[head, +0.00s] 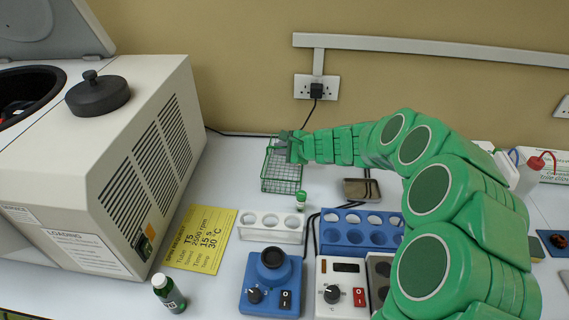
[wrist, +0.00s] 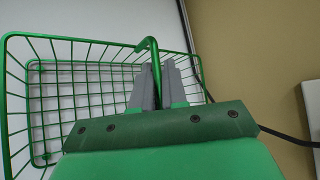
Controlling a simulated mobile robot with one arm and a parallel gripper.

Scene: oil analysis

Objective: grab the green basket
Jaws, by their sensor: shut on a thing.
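The green basket (head: 281,180) is a wire basket on the white table near the back wall in the head view. In the wrist view the basket (wrist: 85,97) fills the left and middle, with its mesh and rim showing. My gripper (head: 290,147) reaches in from the right to the basket's upper right part. In the wrist view my gripper (wrist: 157,85) has its grey fingers shut on a green wire bar that rises at the basket's rim. The basket looks empty. Whether it is lifted off the table, I cannot tell.
A large centrifuge (head: 120,150) stands to the left. In front of the basket are a small green-capped vial (head: 301,200), a white rack (head: 271,228) and a blue rack (head: 360,237). A black cable runs from the wall socket (head: 316,88) behind the basket.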

